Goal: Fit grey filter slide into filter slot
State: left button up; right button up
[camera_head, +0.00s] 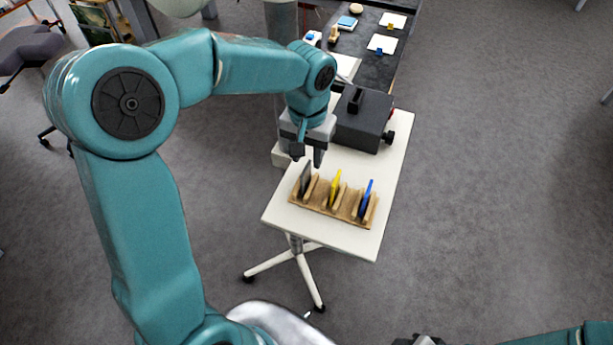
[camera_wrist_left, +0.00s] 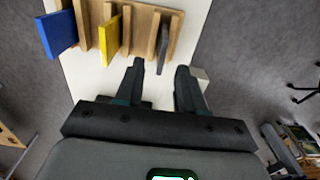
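The grey filter slide (camera_head: 306,178) stands upright in the left end of a wooden rack (camera_head: 318,205) on the white table. It also shows in the left wrist view (camera_wrist_left: 163,45), just beyond the fingertips. My left gripper (camera_head: 308,158) is open and empty, above and close to the grey slide. In the wrist view its two fingers (camera_wrist_left: 160,72) are spread apart with nothing between them. A dark box (camera_head: 362,125) behind the rack has a raised dark piece on top (camera_head: 355,98), which looks like the filter slot. Only a dark bit at the bottom edge may be my right gripper.
A yellow slide (camera_head: 335,188) and a blue slide (camera_head: 365,199) stand in the same rack, right of the grey one. The white table (camera_head: 350,240) is clear in front of the rack. A dark bench (camera_head: 365,42) with small items stands behind.

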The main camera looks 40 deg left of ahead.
aim_at(306, 168)
pick_arm(q)
jog(key=f, duration=0.3)
jog(key=f+p, duration=0.1)
jog(key=f, duration=0.1)
jog(key=shift+s+f, duration=0.1)
jog(key=shift+s, duration=0.3)
grip_shut()
